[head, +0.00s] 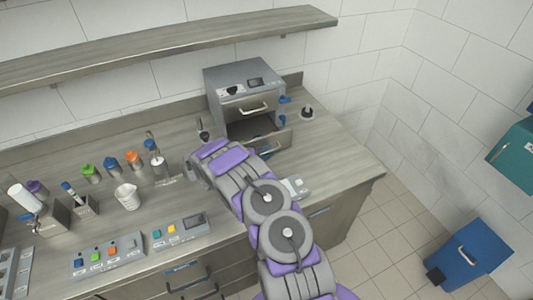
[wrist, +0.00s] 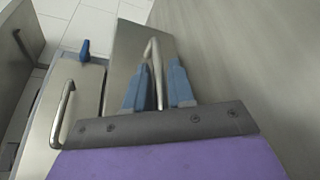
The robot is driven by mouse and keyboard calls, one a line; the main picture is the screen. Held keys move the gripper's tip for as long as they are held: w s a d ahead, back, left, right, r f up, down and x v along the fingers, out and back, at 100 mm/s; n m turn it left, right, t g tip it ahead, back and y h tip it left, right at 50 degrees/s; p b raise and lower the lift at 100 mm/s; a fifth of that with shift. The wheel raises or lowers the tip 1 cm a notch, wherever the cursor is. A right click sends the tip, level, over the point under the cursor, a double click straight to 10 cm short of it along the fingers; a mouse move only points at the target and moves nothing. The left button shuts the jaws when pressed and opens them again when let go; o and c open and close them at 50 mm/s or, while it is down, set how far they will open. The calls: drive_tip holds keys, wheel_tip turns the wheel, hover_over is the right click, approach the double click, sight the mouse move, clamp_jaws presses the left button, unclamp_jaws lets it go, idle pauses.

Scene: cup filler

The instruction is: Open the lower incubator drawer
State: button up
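The grey incubator (head: 242,82) stands on the bench by the back wall. Its upper drawer is shut, with a handle (head: 253,109) on its front. The lower drawer (head: 280,138) is pulled out, and a dark opening shows behind its front. In the wrist view, the lower drawer's handle (wrist: 153,55) stands between the two blue fingers of my gripper (wrist: 159,66). Some gap shows between bar and fingers, so the gripper looks open around the handle. In the head view, my arm hides part of the lower drawer. The upper drawer's handle (wrist: 62,115) is at left in the wrist view.
A small dark-knobbed item (head: 307,113) stands right of the incubator. A white beaker (head: 127,196), several coloured-cap bottles and button panels (head: 108,255) occupy the bench's left. A shelf (head: 170,42) runs above. A blue bin (head: 468,255) stands on the floor at right.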

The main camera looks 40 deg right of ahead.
drive_tip(key=shift+d+f, duration=0.15)
drive_tip(key=shift+d, duration=0.4)
drive_tip(key=shift+a, duration=0.55)
drive_tip(key=shift+c, duration=0.4)
drive_tip(key=shift+a, duration=0.1)
drive_tip(key=c, duration=0.3)
clamp_jaws()
drive_tip(key=shift+s+d, duration=0.1)
drive_tip(key=shift+d, duration=0.1)
